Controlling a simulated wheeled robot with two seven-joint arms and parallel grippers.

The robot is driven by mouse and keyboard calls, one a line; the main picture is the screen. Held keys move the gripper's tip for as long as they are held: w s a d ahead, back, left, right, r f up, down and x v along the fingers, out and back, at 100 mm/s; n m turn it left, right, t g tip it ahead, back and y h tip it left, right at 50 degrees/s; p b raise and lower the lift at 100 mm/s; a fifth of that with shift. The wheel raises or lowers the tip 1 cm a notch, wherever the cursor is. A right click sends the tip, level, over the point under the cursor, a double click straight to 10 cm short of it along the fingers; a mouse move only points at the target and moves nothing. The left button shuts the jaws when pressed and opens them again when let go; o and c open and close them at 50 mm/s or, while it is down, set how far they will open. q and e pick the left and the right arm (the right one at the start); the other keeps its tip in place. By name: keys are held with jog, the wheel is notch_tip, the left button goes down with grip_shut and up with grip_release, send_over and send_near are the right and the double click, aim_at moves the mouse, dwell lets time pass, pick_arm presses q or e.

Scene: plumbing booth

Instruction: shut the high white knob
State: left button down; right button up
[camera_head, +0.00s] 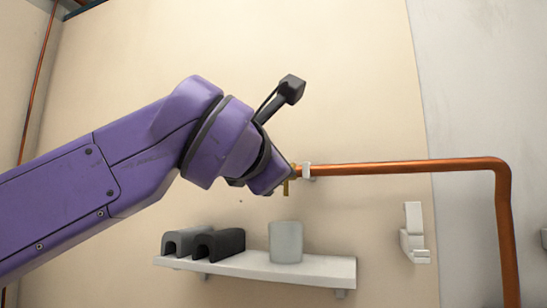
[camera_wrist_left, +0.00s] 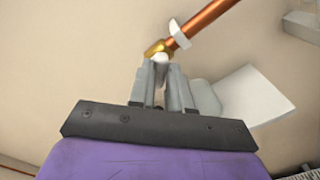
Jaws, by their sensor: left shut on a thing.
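The white knob (camera_wrist_left: 161,58) shows as a small pale piece between my left fingertips, at the brass valve (camera_wrist_left: 157,48) on the end of a copper pipe (camera_wrist_left: 208,22). My left gripper (camera_wrist_left: 162,70) is shut on the knob, and its grey fingers cover most of it. In the head view my purple left wrist hides the fingers and the knob. Part of the brass valve (camera_head: 288,186) shows just past the wrist, on the left end of the copper pipe (camera_head: 400,166). I cannot tell how far the knob is turned. My right gripper is not in view.
A white clip (camera_head: 307,170) holds the pipe near the valve. Below is a white shelf (camera_head: 310,272) with a grey cup (camera_head: 286,243) and two dark arched blocks (camera_head: 219,245). A white bracket (camera_head: 414,240) is on the wall at right. The wall above the pipe is clear.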

pick_arm(q)
jog(key=shift+w+a+m, duration=0.1)
jog(key=shift+a+m, duration=0.05)
jog(key=shift+m, duration=3.55)
jog(key=shift+r, duration=0.15)
jog(key=c, duration=1.1)
grip_release()
jog(key=shift+w, duration=0.1)
jog(key=shift+o, duration=0.2)
jog(key=shift+w+f, duration=0.35)
jog(key=shift+w, duration=0.15)
jog(key=b+v, duration=0.4)
jog(key=v, duration=0.6)
jog(key=shift+s, duration=0.3)
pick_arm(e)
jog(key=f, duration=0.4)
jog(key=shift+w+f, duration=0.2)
